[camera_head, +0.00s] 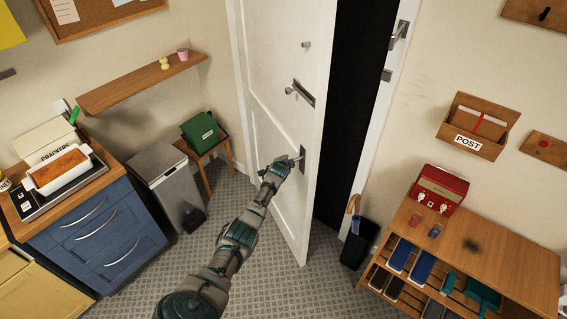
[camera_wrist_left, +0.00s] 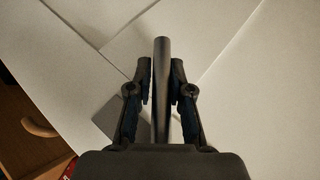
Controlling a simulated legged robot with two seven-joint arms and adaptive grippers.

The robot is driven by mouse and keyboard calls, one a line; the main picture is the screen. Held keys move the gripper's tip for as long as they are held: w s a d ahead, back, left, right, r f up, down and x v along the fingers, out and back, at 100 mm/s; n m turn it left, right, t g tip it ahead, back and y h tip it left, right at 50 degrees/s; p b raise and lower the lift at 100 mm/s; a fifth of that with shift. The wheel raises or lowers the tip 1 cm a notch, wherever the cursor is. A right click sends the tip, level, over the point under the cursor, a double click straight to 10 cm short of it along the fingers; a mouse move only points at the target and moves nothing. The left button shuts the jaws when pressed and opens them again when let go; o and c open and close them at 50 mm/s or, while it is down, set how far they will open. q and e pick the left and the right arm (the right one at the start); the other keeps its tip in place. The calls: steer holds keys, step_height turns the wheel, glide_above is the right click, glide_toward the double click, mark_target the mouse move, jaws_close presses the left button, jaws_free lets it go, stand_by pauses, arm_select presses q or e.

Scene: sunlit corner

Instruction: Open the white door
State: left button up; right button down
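The white door (camera_head: 276,60) stands ajar in the head view, its free right edge swung toward me and away from the frame. A dark gap (camera_head: 345,120) shows between that edge and the right door frame. My left gripper (camera_head: 291,164) is at the lower lever handle on the door. In the left wrist view the handle bar (camera_wrist_left: 162,65) runs between the two fingers of the gripper (camera_wrist_left: 161,75), which are closed in close on both sides of it. My right gripper is in neither view.
Left are a grey bin (camera_head: 167,185), a stool with a green box (camera_head: 200,131) and blue drawers (camera_head: 105,230). Grey floor before the door is clear.

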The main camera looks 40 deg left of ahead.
arm_select(q)
steer(key=shift+o, duration=1.2)
steer(key=shift+s, duration=0.1)
steer(key=shift+s+r, duration=0.2)
steer(key=shift+r, duration=0.05)
steer(key=shift+s+a, duration=0.1)
steer(key=shift+s, duration=0.05)
steer(key=shift+a+f, duration=0.1)
steer(key=shift+a, duration=0.25)
steer(key=v, duration=1.2)
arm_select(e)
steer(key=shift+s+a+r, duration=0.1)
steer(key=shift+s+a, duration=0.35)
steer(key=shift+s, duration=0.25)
